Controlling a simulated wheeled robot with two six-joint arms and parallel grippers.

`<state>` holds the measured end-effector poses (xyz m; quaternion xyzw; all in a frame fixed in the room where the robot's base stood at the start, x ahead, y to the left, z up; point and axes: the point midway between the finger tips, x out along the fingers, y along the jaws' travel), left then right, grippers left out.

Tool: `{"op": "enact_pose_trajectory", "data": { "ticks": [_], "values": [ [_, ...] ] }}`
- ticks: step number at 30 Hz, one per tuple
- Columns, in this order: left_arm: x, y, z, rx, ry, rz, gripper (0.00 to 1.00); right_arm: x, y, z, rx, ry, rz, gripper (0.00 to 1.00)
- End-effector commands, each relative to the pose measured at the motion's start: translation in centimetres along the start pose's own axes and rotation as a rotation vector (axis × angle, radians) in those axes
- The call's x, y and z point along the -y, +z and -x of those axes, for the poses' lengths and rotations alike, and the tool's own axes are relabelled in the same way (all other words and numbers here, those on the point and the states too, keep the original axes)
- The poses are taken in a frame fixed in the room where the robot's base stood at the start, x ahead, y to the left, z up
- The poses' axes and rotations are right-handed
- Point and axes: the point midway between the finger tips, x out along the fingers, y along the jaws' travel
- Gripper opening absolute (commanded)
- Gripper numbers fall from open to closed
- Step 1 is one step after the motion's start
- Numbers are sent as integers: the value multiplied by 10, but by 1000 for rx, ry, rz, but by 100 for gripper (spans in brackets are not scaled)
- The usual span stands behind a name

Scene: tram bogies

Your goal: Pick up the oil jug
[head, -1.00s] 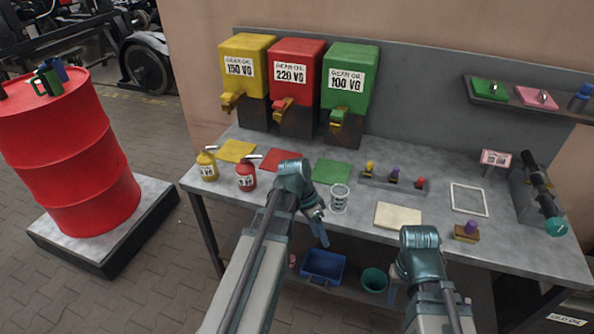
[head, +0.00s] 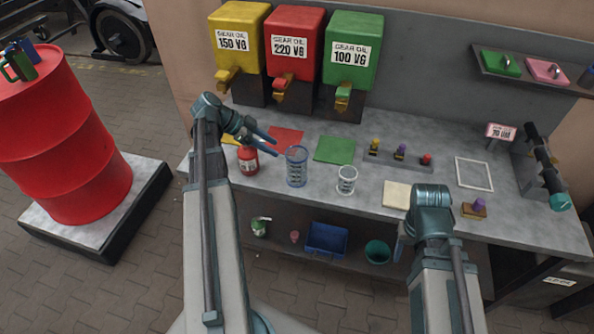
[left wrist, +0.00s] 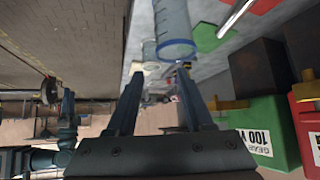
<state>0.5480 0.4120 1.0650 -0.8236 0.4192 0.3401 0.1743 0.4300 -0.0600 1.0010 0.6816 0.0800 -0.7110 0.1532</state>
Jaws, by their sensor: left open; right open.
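A clear bluish jug (head: 296,167) stands upright on the bench, right of the red oil can (head: 248,160). It looks like the oil jug. My left gripper (head: 273,143) is open and empty, just left of the jug's upper part and apart from it. In the left wrist view the open fingers (left wrist: 158,78) point toward the jug (left wrist: 174,25), which lies beyond the tips, nearer the right finger. My right gripper (head: 399,245) hangs at the bench's front edge, mostly hidden by its own arm; only part of a finger shows, with nothing seen in it.
A smaller clear beaker (head: 347,180) stands right of the jug. A green mat (head: 334,149) lies behind. Yellow (head: 238,40), red (head: 294,45) and green (head: 352,52) oil dispensers line the back. A red drum (head: 65,150) stands left. A blue bin (head: 327,239) sits below.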

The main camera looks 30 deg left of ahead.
Motion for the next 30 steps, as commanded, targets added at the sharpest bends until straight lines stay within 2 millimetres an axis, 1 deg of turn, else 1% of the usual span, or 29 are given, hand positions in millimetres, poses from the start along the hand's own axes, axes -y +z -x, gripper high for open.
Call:
{"op": "enact_pose_trajectory", "data": {
  "ticks": [1,3,6,9,13,19,22,26,30],
  "values": [
    [-1,5,-16,0,2,-2,52,2,-1,-15,0,0,0,50],
    [-1,5,-30,0,3,-2,52,2,-2,-25,0,0,-1,50],
    [-1,5,-47,0,2,-2,52,4,-2,-36,0,0,-1,50],
    [-1,4,-59,1,2,0,52,4,-3,-44,0,0,-1,50],
    [0,2,-67,1,1,0,52,5,-3,-48,0,0,-1,50],
    [0,0,-68,1,1,1,52,5,-3,-48,0,0,-1,50],
    [-1,1,-72,1,1,0,52,5,-3,-51,0,0,-1,50],
    [-1,2,-87,1,3,0,52,6,-4,-62,0,0,-1,50],
    [-1,1,-109,1,2,-1,52,7,-5,-78,0,0,-1,50]
  ]
}}
